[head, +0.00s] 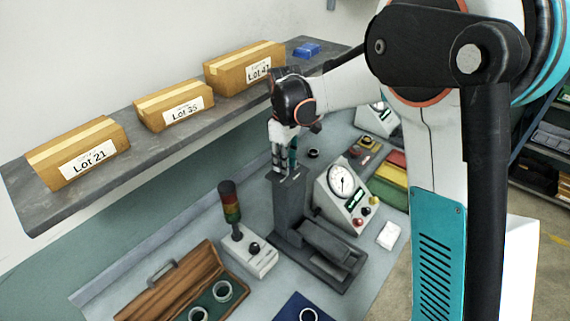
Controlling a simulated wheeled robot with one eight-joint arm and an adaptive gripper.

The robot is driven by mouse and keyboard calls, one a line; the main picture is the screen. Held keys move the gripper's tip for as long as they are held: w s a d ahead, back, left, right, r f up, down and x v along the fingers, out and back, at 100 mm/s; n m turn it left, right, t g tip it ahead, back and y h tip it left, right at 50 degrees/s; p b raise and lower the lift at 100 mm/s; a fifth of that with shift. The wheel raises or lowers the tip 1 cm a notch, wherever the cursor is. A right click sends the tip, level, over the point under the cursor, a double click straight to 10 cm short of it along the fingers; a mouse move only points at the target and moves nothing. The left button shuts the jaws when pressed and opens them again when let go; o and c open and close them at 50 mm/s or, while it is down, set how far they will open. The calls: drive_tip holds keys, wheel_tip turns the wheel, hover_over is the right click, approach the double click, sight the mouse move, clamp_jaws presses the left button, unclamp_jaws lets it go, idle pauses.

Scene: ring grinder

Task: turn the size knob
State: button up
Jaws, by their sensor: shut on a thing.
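My gripper (285,168) points down at the top of the dark grey grinder column (290,204), left of my arm. Its fingers are closed on the size knob there. The knob is mostly hidden by the fingers, so its markings and angle cannot be read. The grinder's low bed (325,250) extends to the front right. A grey gauge box with a round white dial (342,181) stands just right of the column; the needle reading is too small to tell.
A shelf (150,165) with several boxes, including Lot 21 (80,152), overhangs the bench on the left. A signal lamp (230,202) stands left of the grinder. A wooden tray (203,258) with rings and a blue mat (290,311) lie in front. Coloured bins (388,187) lie to the right.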

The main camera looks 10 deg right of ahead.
drive_tip(key=shift+n, duration=0.6)
drive_tip(key=o, duration=1.1)
wheel_tip(320, 180, up, 12)
drive_tip(key=shift+r, duration=0.1)
